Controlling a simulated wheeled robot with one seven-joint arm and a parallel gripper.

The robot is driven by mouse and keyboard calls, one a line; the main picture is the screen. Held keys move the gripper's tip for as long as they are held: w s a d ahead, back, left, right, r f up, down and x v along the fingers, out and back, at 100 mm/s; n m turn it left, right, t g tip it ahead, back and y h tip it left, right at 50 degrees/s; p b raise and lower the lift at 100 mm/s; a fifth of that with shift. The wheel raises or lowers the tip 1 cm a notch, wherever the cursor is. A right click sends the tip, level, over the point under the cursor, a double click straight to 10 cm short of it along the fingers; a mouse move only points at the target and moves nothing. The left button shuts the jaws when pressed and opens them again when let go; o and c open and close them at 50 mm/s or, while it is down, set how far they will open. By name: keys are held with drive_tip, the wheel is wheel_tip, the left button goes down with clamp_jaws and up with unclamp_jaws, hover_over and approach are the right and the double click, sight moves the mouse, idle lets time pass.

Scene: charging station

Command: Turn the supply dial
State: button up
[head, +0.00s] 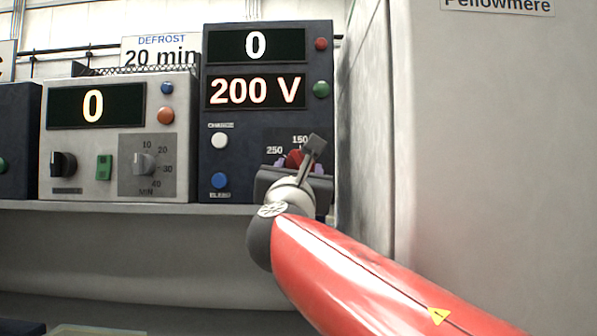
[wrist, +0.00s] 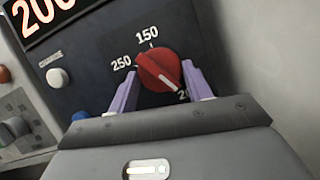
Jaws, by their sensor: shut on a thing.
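The supply dial (wrist: 159,70) is a red knob with a white pointer line on the dark front of the supply unit (head: 225,120). In the wrist view its pointer line points down and right, towards a partly hidden mark that starts with "2". Marks 150 and 250 show above and left of it. My gripper (wrist: 158,84) has its two purple fingers on either side of the knob, shut on it. In the head view the dial (head: 294,158) shows only in part behind my wrist. The unit's displays read 0 and 200 V.
The supply unit has white (head: 219,140) and blue (head: 219,180) buttons at left, red and green ones at right. A beige unit (head: 75,150) with dials stands to the left on the shelf (head: 120,207). A pale wall (head: 480,120) rises close on the right.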

drive_tip(key=shift+m, duration=0.5)
drive_tip(key=shift+a+m+h+b, duration=0.1)
drive_tip(key=shift+m+h+b, duration=0.35)
drive_tip(key=shift+m, duration=0.35)
drive_tip(key=shift+a+r+m+g+h, duration=0.1)
drive_tip(key=shift+m+g+h, duration=0.25)
drive_tip(key=shift+m+h, duration=0.65)
drive_tip(key=shift+a+m+g+h, duration=0.1)
drive_tip(key=shift+m+g+h, duration=0.25)
drive_tip(key=shift+m, duration=1.25)
drive_tip(key=o, duration=1)
drive_tip(key=shift+c, duration=0.2)
drive_tip(key=b+v, duration=0.2)
drive_tip(key=v, duration=0.5)
drive_tip(key=shift+s, duration=0.35)
